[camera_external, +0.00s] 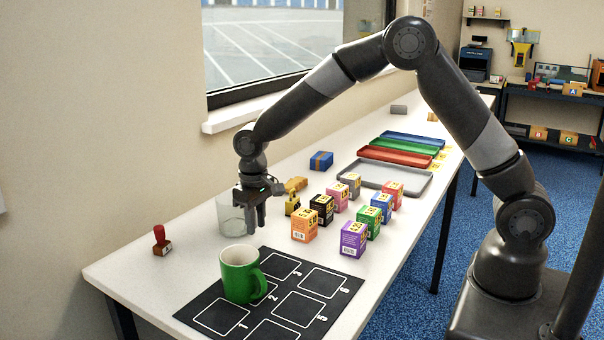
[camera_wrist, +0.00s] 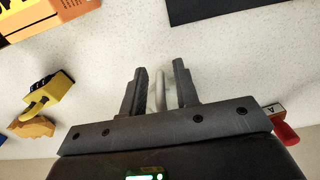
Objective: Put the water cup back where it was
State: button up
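The water cup (camera_external: 231,213) is a clear, pale cup standing on the table near the wall side, left of my gripper. My gripper (camera_external: 255,217) is low beside the cup, fingers pointing down. In the wrist view, my gripper (camera_wrist: 161,88) has its fingers apart, with a pale upright bar (camera_wrist: 160,90), probably the cup's handle, between them. Narrow gaps show on both sides of the bar. The rest of the cup is hard to make out there. A black mat (camera_external: 335,305) with numbered squares lies in front; a green mug (camera_external: 239,275) stands on it beside number 2.
A red-handled stamp (camera_external: 161,240) stands to the left. Several small cartons (camera_external: 304,225) stand to the right, with a yellow padlock-like item (camera_external: 292,203) nearer my gripper. Coloured trays (camera_external: 393,158) lie farther back. Mat squares to the right of the mug are bare.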

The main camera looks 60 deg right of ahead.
notch_tip(320, 180, up, 12)
jog(key=shift+r, duration=0.1)
jog(key=s+d+r+t, duration=0.1)
jog(key=s+d+r, duration=0.45)
jog(key=s, duration=0.25)
jog(key=s+d+r+t, duration=0.2)
jog(key=s+d+r, duration=0.2)
jog(key=s+r, duration=0.35)
jog(key=s+d+t, duration=0.1)
jog(key=s+d, duration=0.1)
jog(key=s, duration=0.4)
jog(key=s+d+f, duration=0.1)
jog(key=s+d, duration=0.1)
jog(key=s, duration=0.4)
jog(key=s+d+f+t, duration=0.1)
jog(key=s, duration=0.6)
jog(key=shift+d+f+t, duration=0.15)
jog(key=shift+d+t, duration=0.15)
jog(key=shift+d, duration=0.1)
